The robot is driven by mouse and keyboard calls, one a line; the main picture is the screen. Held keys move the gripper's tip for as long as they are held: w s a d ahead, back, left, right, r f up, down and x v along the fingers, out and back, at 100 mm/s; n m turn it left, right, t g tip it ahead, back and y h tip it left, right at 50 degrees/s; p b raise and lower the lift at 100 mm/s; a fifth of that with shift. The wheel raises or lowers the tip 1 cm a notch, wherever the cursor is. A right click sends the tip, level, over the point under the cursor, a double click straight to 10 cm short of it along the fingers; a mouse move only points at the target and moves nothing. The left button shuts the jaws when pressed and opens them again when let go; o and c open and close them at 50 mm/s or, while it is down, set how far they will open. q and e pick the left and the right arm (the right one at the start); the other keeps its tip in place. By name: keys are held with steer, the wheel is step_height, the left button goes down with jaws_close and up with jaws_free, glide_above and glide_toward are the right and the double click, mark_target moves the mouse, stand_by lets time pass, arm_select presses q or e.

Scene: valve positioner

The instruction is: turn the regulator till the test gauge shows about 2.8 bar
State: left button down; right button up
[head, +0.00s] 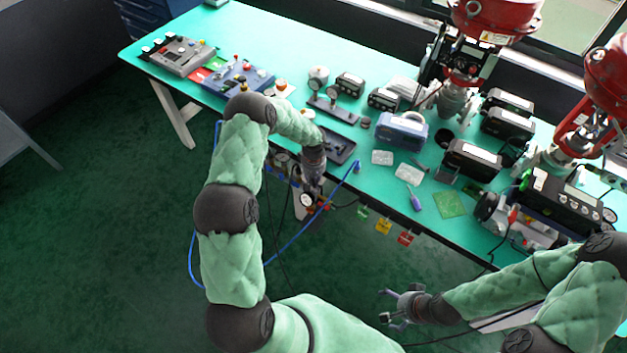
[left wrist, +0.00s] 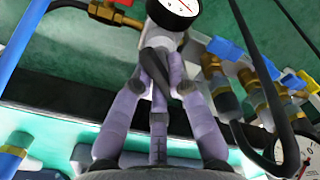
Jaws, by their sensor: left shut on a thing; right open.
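My left gripper (head: 310,186) reaches down at the front edge of the bench. In the left wrist view its fingers (left wrist: 158,82) are shut on the dark regulator knob (left wrist: 157,62), mostly hidden between them. A white round gauge (left wrist: 178,6) sits just beyond the knob, cut off by the top edge; its reading is not clear. It appears in the head view as a small white dial (head: 307,199). A second gauge (left wrist: 300,155) is partly visible at lower right. I cannot tell which is the test gauge. My right gripper (head: 398,308) is open and empty, away from the bench.
Brass fittings with blue and yellow parts (left wrist: 255,90) stand right of my left fingers. A blue hose (head: 322,210) hangs near my left arm. The green bench (head: 310,50) carries several positioners, and red valve actuators (head: 490,15) stand at right. Tags (head: 383,226) hang on its front edge.

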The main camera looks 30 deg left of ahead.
arm_select(q)
steer(key=c, duration=1.5)
jaws_free()
step_height(320, 180, up, 12)
steer(key=s+d+f+m+h, duration=0.2)
steer(key=s+d+f+m, duration=0.1)
steer(key=s+d+f, duration=0.55)
steer(key=s+d+f+m+h, duration=0.2)
steer(key=s+d+f, duration=0.3)
steer(key=s+d, duration=0.55)
steer(key=shift+m, duration=0.8)
steer(key=s+d, duration=0.1)
steer(key=s, duration=0.1)
steer(key=s+d, duration=0.1)
steer(key=s, duration=0.1)
steer(key=s+d, duration=0.2)
steer(key=shift+s+d+f, duration=0.1)
steer(key=shift+s+f, duration=0.2)
